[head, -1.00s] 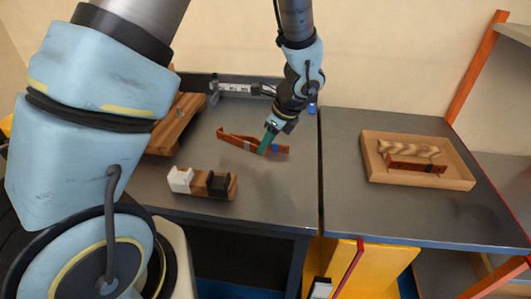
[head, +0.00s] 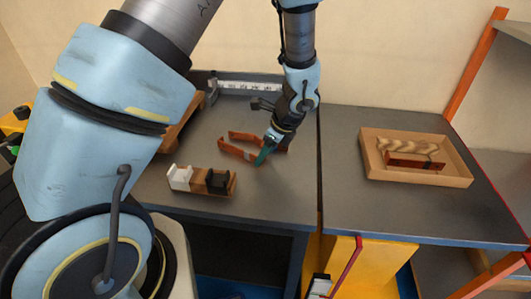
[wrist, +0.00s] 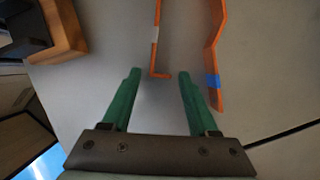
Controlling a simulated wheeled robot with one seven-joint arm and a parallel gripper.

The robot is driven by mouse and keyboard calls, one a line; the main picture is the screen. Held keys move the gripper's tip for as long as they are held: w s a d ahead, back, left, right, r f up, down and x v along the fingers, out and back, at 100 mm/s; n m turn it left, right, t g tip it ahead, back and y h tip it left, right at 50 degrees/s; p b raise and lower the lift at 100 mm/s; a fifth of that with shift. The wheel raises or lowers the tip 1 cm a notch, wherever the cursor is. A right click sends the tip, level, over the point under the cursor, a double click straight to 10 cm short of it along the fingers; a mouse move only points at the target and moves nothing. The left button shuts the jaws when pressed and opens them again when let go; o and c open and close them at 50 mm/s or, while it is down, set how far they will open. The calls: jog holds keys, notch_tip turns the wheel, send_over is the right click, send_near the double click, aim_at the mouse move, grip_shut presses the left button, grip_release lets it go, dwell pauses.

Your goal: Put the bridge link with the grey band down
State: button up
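The bridge link with the grey band (head: 230,149) is a bent copper strip lying on the grey bench. In the wrist view the pale grey band (wrist: 155,35) shows on it, and its near bent end lies between my fingertips, with gaps to both. My gripper (wrist: 159,74) is open, with its green fingers apart. In the head view my gripper (head: 261,160) is low over the bench at the front end of this link. A second copper link with a blue band (wrist: 211,80) lies to the right, outside the right finger; it also shows in the head view (head: 243,136).
A wooden block with a white and a black holder (head: 203,180) stands at the front left. A wooden tray (head: 415,180) with a copper piece and a wavy wooden piece sits on the right bench.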

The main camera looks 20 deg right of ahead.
jog(key=shift+r, duration=0.1)
jog(key=b+v, duration=0.1)
jog(key=v, duration=1.1)
